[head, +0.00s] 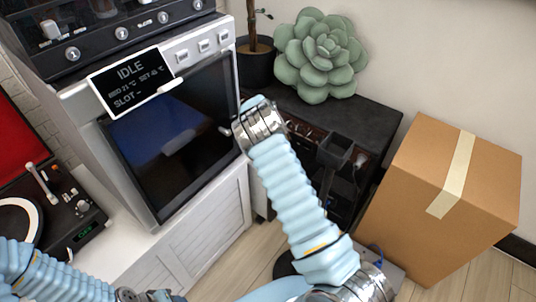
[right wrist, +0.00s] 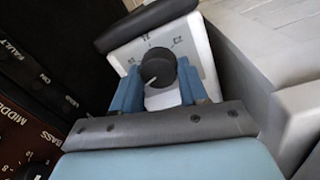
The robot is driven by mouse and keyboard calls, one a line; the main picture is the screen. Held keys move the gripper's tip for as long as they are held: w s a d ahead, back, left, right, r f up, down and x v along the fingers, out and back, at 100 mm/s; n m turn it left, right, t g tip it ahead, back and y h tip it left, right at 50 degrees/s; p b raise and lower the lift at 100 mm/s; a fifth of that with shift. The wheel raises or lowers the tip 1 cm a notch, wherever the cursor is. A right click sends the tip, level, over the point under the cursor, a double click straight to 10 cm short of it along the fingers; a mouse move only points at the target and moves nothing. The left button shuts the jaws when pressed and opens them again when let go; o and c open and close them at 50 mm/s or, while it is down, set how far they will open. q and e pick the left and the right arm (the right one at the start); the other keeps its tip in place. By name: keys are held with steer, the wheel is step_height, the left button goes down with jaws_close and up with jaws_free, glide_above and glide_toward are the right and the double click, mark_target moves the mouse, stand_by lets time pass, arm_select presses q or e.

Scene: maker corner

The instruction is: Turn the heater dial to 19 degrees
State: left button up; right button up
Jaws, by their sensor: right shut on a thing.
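The heater dial (right wrist: 158,67) is a round black knob on a pale panel with small printed marks, in the right wrist view. A light pointer line on it points to the lower left; the numbers are too small to read surely. My right gripper (right wrist: 158,92) has its blue fingers on both sides of the knob, shut on it. In the head view my right arm reaches up to beside the oven-like machine; its fingers and the dial are hidden there. My left arm lies at the lower left, its gripper (head: 165,296) cut by the bottom edge.
The machine with an "IDLE" screen (head: 130,82) stands on a white cabinet (head: 205,235), left of my right wrist. A dark shelf (head: 365,112) bears a green succulent (head: 320,55). A cardboard box (head: 420,190) stands at right. A turntable (head: 70,205) is at left.

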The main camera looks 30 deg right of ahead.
steer(key=shift+m, duration=0.3)
steer(key=shift+m+b, duration=0.55)
steer(key=shift+m, duration=0.05)
steer(key=shift+d+m+b, duration=0.1)
steer(key=shift+m+b, duration=0.45)
steer(key=shift+m, duration=0.65)
steer(key=m+b, duration=0.1)
steer(key=m, duration=0.4)
steer(key=shift+d, duration=0.1)
steer(key=o, duration=1.1)
steer(key=shift+c, duration=0.2)
steer(key=shift+r, duration=0.1)
